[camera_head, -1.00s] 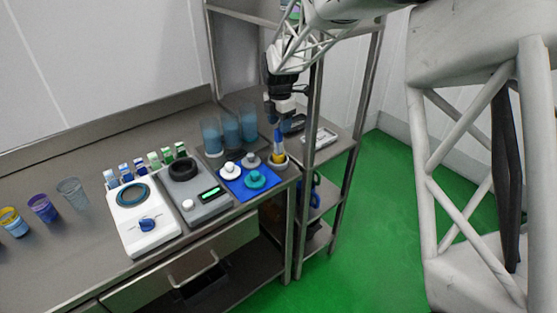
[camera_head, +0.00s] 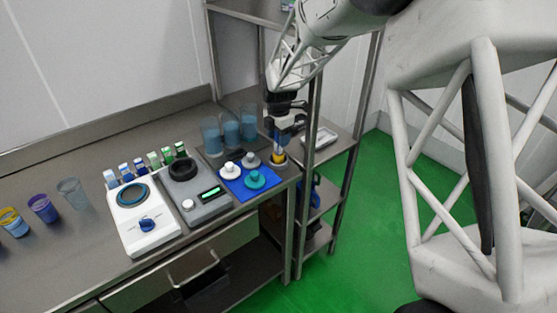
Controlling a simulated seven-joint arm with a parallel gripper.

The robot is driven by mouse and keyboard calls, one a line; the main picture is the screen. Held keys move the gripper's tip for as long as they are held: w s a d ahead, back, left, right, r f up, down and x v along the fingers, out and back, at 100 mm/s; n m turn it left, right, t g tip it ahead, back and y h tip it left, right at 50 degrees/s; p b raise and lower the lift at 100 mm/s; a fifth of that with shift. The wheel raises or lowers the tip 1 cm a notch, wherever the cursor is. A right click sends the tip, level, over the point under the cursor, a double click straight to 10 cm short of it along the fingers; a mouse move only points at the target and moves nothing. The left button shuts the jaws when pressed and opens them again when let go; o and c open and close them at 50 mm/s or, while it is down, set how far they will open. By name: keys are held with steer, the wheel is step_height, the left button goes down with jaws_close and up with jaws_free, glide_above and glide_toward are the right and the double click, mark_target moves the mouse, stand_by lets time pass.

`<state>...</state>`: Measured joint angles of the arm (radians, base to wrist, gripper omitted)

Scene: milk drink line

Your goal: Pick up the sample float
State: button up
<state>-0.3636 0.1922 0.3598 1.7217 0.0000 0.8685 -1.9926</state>
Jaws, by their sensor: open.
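The sample float, which I take to be the slim upright piece with a yellow lower part (camera_head: 278,154), stands in a small round holder (camera_head: 281,166) near the right end of the steel bench. My gripper (camera_head: 279,138) has come down from above over its blue upper part. The jaws are open, on either side of that upper part as far as I can see. The gripper hides most of the blue part. Whether a finger touches it I cannot tell.
Tall blue-tinted beakers (camera_head: 230,130) stand just left of my gripper. A blue mat (camera_head: 236,192) with white, grey and teal knobbed pieces lies in front. A grey scale (camera_head: 198,199) and a white device (camera_head: 143,227) stand further left. A shelf post (camera_head: 314,130) rises close on the right.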

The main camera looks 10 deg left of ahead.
steer(key=shift+f, duration=0.4)
jaws_close()
stand_by(0.4)
